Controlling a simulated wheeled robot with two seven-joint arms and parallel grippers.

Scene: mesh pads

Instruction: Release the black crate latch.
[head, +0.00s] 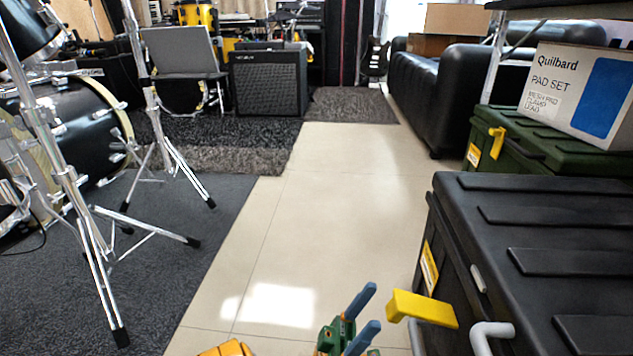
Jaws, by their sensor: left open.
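The black crate (560,205) stands at the right, with a ridged lid that looks shut. Its yellow latch (422,308) sticks out from the crate's front side, toward the left in the picture. My left gripper (372,308) is at the bottom centre, just left of the latch. Its two blue fingers are spread with a gap between them, and they look empty. The fingertips point toward the latch's free end and appear apart from it. My right gripper is not in view.
A grey handle (492,333) is on the crate, right of the latch. Behind stands a green crate (535,135) with its own yellow latch (497,140) and a pad set box (577,95) on top. Cymbal stands and drums fill the left. The tiled floor (330,200) between is clear.

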